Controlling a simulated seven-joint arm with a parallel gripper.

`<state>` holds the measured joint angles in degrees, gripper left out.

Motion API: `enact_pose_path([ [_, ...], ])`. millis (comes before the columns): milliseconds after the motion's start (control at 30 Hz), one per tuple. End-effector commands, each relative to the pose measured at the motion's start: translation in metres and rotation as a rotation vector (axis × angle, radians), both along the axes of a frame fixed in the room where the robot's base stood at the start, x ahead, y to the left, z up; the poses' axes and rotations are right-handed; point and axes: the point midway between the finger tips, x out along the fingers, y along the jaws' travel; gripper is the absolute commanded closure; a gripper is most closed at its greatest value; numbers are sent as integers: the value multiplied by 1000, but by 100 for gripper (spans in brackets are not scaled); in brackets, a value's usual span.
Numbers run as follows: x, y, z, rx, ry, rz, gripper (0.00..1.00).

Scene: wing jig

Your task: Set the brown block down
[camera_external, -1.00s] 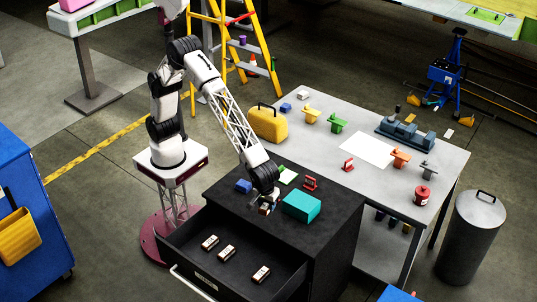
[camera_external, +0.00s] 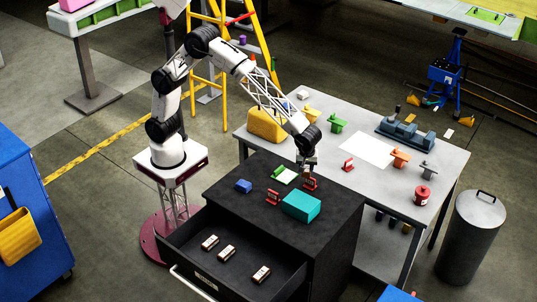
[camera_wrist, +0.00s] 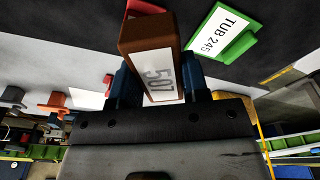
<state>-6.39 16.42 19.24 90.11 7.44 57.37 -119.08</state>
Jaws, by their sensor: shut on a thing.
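The brown block (camera_wrist: 146,38) carries a white label with a printed number and fills the middle of the wrist view. My gripper (camera_wrist: 160,85) is shut on it, with one dark blue finger at each side. In the external view my gripper (camera_external: 308,166) is above the far right part of the black cabinet top (camera_external: 225,203), over a small red stand (camera_external: 310,184). The block is too small there to tell whether it touches anything below.
A teal box (camera_external: 301,206), a second red stand (camera_external: 272,198), a green label holder (camera_external: 285,175) and a blue block (camera_external: 243,186) occupy the cabinet top. The drawer (camera_external: 240,285) is open, holding three labelled blocks. A grey table (camera_external: 390,190) with several items adjoins.

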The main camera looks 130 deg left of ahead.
Motion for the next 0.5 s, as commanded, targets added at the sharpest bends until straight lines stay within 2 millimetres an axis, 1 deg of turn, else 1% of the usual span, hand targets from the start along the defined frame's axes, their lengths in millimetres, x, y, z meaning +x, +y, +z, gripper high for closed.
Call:
enact_pose_path([
  [33,-3,16,0,0,0,21,86],
  [100,-8,36,0,0,0,47,86],
  [267,-20,82,0,0,0,107,86],
  [500,-43,147,1,0,0,195,86],
])
